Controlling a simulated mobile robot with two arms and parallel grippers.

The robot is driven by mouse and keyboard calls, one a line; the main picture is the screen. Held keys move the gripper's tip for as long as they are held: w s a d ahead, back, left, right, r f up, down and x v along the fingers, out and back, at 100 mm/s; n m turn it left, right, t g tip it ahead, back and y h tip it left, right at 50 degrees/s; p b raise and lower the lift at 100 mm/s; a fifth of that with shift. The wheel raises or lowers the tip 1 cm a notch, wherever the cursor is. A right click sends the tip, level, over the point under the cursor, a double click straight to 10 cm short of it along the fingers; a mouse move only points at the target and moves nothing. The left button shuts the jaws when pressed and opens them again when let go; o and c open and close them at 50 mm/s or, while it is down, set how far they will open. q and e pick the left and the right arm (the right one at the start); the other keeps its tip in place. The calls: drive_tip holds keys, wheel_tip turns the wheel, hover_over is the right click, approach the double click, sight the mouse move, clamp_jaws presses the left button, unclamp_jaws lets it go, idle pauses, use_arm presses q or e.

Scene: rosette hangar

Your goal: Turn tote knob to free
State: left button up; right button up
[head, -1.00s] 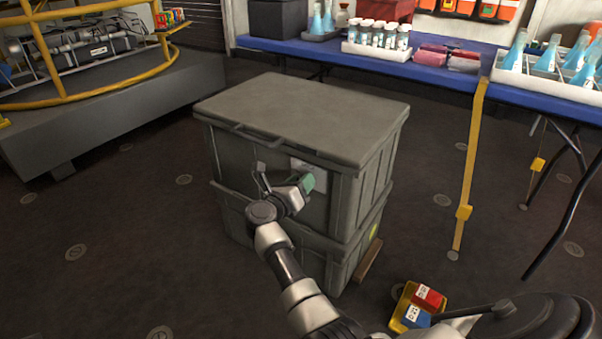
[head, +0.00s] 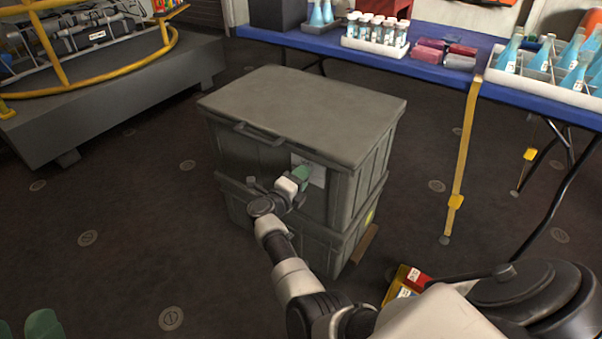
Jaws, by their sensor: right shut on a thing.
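A grey lidded tote (head: 265,165) stands on top of another grey tote (head: 300,235) on the floor in the middle of the head view. My right gripper (head: 302,175) is at the front face of the upper tote, beside a white label. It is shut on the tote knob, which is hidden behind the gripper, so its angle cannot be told.
A blue table (head: 440,72) with bottles, vials and red packs stands behind. A yellow strap (head: 465,150) hangs from it. A yellow-railed platform (head: 120,100) is at the left. Open floor lies left of the totes.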

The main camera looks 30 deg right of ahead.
use_arm(q)
drive_tip(key=shift+w+f+g+y+p, duration=0.25)
drive_tip(key=shift+w+f+g+y, duration=0.1)
drive_tip(key=shift+w+f+g, duration=0.4)
drive_tip(key=shift+w+f+g+y+p, duration=0.2)
drive_tip(key=shift+w+f+g+y, duration=0.25)
drive_tip(key=shift+f+g, duration=0.5)
use_arm(e)
drive_tip(key=shift+n, duration=1.2)
use_arm(q)
drive_tip(key=shift+w+r, duration=0.1)
drive_tip(key=shift+r, duration=0.05)
use_arm(e)
drive_tip(key=o, duration=0.9)
